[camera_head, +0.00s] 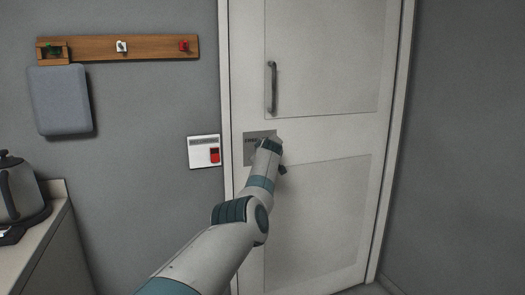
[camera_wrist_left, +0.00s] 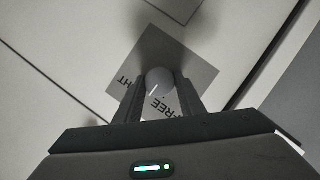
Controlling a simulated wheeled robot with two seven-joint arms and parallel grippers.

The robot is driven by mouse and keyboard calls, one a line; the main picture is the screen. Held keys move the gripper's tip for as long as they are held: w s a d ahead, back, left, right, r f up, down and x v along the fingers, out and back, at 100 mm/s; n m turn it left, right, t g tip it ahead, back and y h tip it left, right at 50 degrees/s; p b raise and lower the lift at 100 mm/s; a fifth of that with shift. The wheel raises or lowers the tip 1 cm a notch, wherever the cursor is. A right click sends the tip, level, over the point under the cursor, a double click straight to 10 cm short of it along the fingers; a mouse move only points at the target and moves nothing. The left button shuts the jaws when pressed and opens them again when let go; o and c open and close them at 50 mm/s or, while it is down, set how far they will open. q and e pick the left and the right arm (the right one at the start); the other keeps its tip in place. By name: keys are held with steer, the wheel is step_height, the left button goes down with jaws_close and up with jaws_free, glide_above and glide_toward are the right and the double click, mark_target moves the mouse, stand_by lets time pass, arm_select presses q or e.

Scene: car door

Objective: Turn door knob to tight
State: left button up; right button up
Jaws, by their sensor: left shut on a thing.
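The white door (camera_head: 315,130) is closed in its frame. A grey plate (camera_head: 248,152) is on it below the handle, partly hidden by my left arm. In the left wrist view the plate (camera_wrist_left: 203,75) bears the word FREE below the knob and letters ending in HT at its left. The round, pale door knob (camera_wrist_left: 159,80) sits between the fingers of my left gripper (camera_wrist_left: 160,87), which is shut on it. A thin light line shows on the knob's lower part, toward the FREE side. In the head view the knob is hidden. My right gripper is not in view.
A vertical bar handle (camera_head: 272,88) is above the plate. A white panel with a red device (camera_head: 214,156) is on the wall left of the door. A kettle (camera_head: 18,190) stands on a counter (camera_head: 45,240) at left. A wooden rack (camera_head: 145,47) hangs above.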

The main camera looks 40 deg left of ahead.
arm_select(q)
steer(key=shift+m+g, duration=0.5)
steer(key=shift+m, duration=0.2)
steer(key=shift+d, duration=0.1)
steer(key=o, duration=1)
steer(key=shift+o, duration=0.2)
steer(key=shift+w+d+r, duration=0.1)
steer(key=v, duration=1.7)
steer(key=shift+f+b, duration=0.25)
steer(key=shift+b, duration=0.05)
steer(key=shift+d, duration=0.1)
